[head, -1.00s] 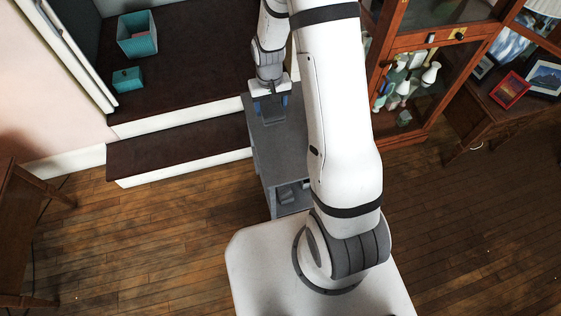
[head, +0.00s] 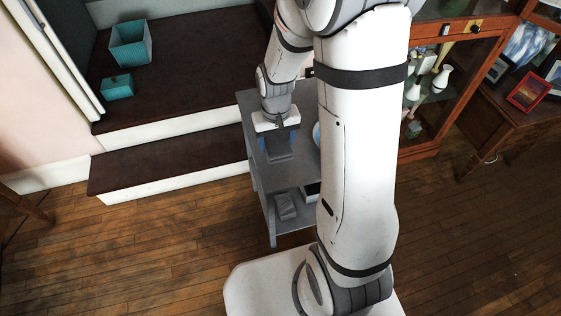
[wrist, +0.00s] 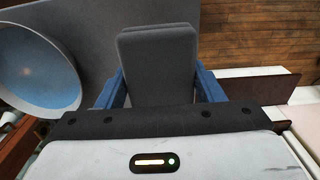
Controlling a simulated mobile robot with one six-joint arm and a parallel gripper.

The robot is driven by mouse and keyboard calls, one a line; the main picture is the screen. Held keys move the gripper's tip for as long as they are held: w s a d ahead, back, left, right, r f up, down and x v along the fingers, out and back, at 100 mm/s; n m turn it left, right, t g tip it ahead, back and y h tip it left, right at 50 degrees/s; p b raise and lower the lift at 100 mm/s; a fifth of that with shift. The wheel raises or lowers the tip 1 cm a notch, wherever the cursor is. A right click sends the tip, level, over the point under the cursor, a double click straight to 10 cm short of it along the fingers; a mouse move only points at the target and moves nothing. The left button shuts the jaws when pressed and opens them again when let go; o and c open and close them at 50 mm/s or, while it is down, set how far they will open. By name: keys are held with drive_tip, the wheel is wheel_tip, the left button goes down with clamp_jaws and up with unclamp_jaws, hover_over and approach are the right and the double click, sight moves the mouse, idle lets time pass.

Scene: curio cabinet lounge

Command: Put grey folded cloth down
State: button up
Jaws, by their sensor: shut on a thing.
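My gripper (head: 278,139) is shut on the grey folded cloth (head: 280,154), with a blue finger on each side of it. In the wrist view the cloth (wrist: 158,62) is a flat, dark grey folded block between the blue fingers of my gripper (wrist: 159,84). In the head view the gripper points down over the top of a grey cart (head: 297,176). I cannot tell whether the cloth touches the cart top or hangs just above it.
A bowl (wrist: 38,72), blue inside, stands left of the cloth in the wrist view. Another grey item (head: 286,205) is on the cart's lower shelf. Dark steps (head: 170,168) with teal boxes (head: 131,44) lie left. A glass cabinet (head: 428,100) stands right. Wooden floor (head: 150,235) is clear in front.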

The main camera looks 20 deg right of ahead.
wheel_tip(320, 180, down, 7)
drive_tip(key=shift+f, duration=0.15)
drive_tip(key=shift+b, duration=0.3)
drive_tip(key=shift+f, duration=0.2)
drive_tip(key=o, duration=1.1)
drive_tip(key=shift+c, duration=0.2)
